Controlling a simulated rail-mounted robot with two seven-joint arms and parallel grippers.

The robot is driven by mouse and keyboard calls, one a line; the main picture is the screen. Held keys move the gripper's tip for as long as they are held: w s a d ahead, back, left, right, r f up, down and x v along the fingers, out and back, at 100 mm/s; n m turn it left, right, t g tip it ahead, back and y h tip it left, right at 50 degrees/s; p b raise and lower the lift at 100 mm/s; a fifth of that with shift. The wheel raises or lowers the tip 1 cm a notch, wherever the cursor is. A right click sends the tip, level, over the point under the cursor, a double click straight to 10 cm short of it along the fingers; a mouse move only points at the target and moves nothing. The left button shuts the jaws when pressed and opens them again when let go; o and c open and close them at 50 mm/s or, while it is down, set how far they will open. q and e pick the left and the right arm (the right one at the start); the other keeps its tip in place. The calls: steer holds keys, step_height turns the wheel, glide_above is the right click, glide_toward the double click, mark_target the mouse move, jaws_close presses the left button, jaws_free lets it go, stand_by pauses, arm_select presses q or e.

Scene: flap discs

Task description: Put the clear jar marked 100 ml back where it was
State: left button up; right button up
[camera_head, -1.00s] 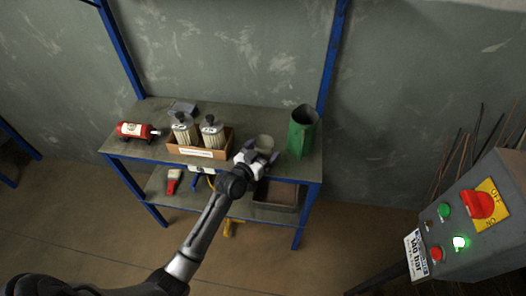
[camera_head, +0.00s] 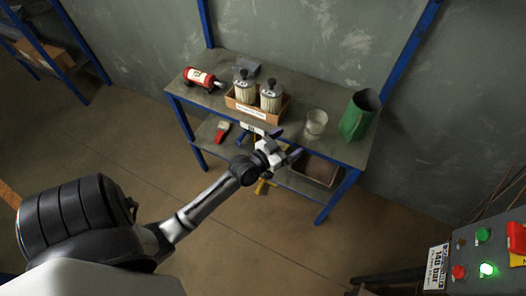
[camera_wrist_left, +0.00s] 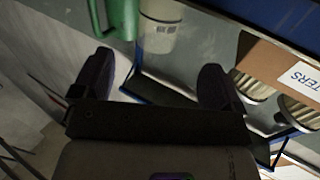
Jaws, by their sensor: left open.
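The clear jar (camera_head: 315,124) stands upright on the workbench top (camera_head: 336,145), between the cardboard box and the green jug. It also shows at the top of the left wrist view (camera_wrist_left: 160,26), partly cut off by the frame edge. I cannot read its marking. My left gripper (camera_head: 286,144) is open and empty, near the bench's front edge and apart from the jar. Its two dark fingers are spread in the left wrist view (camera_wrist_left: 157,70). My right gripper is not in view.
A cardboard box (camera_head: 252,112) with two filter canisters stands left of the jar. A green jug (camera_head: 357,116) stands to its right. A red cylinder (camera_head: 199,78) lies at the bench's left. A dark tray (camera_head: 314,170) sits on the lower shelf. A control box (camera_head: 490,250) stands front right.

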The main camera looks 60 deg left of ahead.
arm_select(q)
steer(key=s+d+f+m+g+h, duration=0.3)
steer(key=s+d+f+g, duration=0.45)
steer(key=s+d, duration=0.4)
steer(key=s+d+g+y, duration=0.1)
steer(key=s+d+g, duration=0.1)
steer(key=s+g, duration=0.5)
steer(key=s, duration=0.6)
steer(key=shift+s+d+y, duration=0.3)
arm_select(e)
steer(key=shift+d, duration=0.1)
